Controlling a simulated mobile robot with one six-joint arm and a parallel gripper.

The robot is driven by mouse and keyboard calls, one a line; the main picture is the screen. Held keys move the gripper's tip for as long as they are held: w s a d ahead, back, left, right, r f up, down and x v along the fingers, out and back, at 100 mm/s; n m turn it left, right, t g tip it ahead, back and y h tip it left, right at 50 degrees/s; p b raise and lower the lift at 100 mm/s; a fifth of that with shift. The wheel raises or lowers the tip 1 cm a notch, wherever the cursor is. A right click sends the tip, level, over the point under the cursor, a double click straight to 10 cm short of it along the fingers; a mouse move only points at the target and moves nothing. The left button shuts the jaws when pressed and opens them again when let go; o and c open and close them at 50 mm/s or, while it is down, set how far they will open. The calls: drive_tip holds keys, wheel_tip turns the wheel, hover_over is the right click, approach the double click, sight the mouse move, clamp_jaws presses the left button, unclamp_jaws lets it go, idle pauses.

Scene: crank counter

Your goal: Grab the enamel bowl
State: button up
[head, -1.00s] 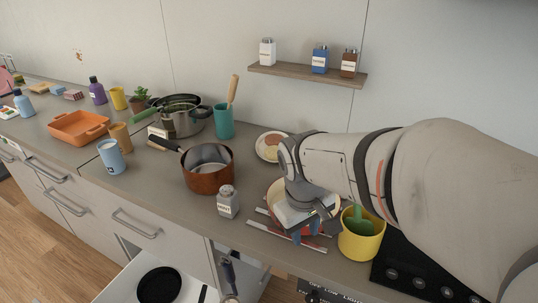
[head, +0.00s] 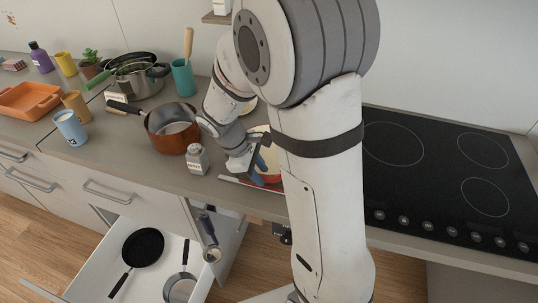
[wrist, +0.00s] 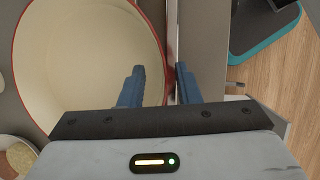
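The enamel bowl (wrist: 85,60), cream inside with a thin red rim, fills the left of the wrist view. In the head view only part of the bowl (head: 268,160) shows on the counter; my arm hides the rest. My gripper (wrist: 161,70) is open at the bowl's right wall in the wrist view. Its left blue finger is over the bowl's inside and its right finger is outside the rim, with a gap between them. I cannot tell how far down the fingers reach.
A salt-type shaker (head: 197,159) and a copper pan (head: 172,128) stand left of the bowl. The black cooktop (head: 445,165) lies right of my arm. Below, an open drawer (head: 205,257) holds dark pans. A plate (wrist: 17,158) shows at the wrist view's lower left.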

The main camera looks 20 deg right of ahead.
drive_tip(key=shift+x, duration=1)
clamp_jaws()
